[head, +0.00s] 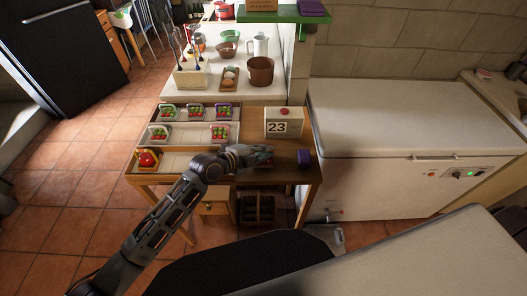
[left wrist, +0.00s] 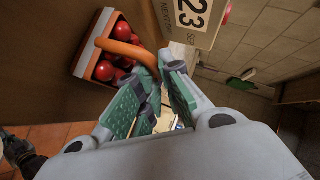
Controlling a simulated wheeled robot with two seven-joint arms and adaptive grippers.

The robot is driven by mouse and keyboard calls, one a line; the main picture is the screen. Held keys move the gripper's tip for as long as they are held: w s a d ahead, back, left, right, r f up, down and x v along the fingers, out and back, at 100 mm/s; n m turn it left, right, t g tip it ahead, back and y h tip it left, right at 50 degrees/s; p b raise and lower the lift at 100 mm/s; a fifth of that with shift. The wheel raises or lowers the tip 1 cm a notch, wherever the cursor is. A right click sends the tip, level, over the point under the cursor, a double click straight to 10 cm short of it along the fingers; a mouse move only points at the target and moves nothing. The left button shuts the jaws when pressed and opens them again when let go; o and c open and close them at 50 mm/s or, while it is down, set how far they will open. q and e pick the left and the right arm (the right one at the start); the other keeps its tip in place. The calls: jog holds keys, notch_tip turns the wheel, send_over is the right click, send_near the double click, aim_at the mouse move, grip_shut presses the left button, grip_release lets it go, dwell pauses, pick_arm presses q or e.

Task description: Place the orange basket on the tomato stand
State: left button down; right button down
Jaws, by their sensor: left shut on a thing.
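In the head view my left gripper (head: 262,155) is over the right part of the wooden table and hides most of the basket. The tomato stand (head: 180,162) is the stepped, pale-lined rack on the table's left part.
Several small tomato baskets stand on the rack, including one at the front left (head: 148,159). A box marked 23 (head: 283,122) stands behind my gripper, and a purple box (head: 304,157) is to its right. A white chest freezer (head: 400,125) flanks the table. The front row's middle is bare.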

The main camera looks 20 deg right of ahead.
pick_arm(q)
jog(key=shift+f, duration=0.15)
pick_arm(e)
jog(key=shift+d+f, duration=0.15)
jog(key=shift+d, duration=0.05)
pick_arm(q)
jog(key=c, duration=1.8)
grip_release()
jog(key=shift+o, duration=1.2)
pick_arm(e)
jog(key=shift+d, duration=0.45)
jog(key=shift+a, duration=0.1)
